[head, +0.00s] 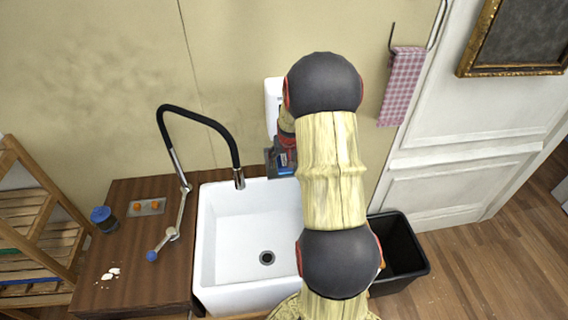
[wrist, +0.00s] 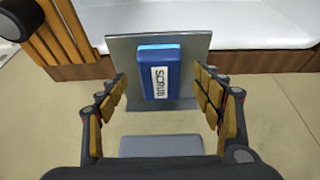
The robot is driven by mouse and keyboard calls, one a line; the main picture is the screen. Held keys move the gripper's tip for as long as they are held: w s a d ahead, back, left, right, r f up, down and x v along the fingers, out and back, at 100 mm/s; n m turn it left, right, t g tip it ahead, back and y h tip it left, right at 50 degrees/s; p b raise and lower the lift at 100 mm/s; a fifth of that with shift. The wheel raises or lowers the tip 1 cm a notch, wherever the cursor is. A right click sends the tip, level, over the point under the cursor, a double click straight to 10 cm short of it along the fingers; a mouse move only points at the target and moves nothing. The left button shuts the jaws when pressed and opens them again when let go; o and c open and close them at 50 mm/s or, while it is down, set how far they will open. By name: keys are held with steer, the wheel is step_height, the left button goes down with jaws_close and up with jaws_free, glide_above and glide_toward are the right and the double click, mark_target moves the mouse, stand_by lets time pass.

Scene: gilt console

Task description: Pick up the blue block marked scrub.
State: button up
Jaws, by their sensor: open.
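The blue block marked SCRUB (wrist: 172,85) has a white label and a lighter blue end. In the wrist view it lies against a grey metal plate (wrist: 122,48), between the two fingers of my gripper (wrist: 160,80). The gripper is open, with a visible gap on each side of the block. In the head view a small bit of blue (head: 287,170) shows by the sink's back edge, beside my arm, which hides most of the gripper.
A white sink (head: 222,235) is set beside a wooden counter (head: 140,245) with a black-hosed faucet (head: 200,118). A blue-lidded jar (head: 103,218) and a small tray (head: 133,208) stand on the counter. A black bin (head: 405,245) is on the floor at right.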

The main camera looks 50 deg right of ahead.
mark_target(284, 162)
steer(key=shift+x, duration=1.2)
steer(key=c, duration=0.3)
steer(key=c, duration=0.9)
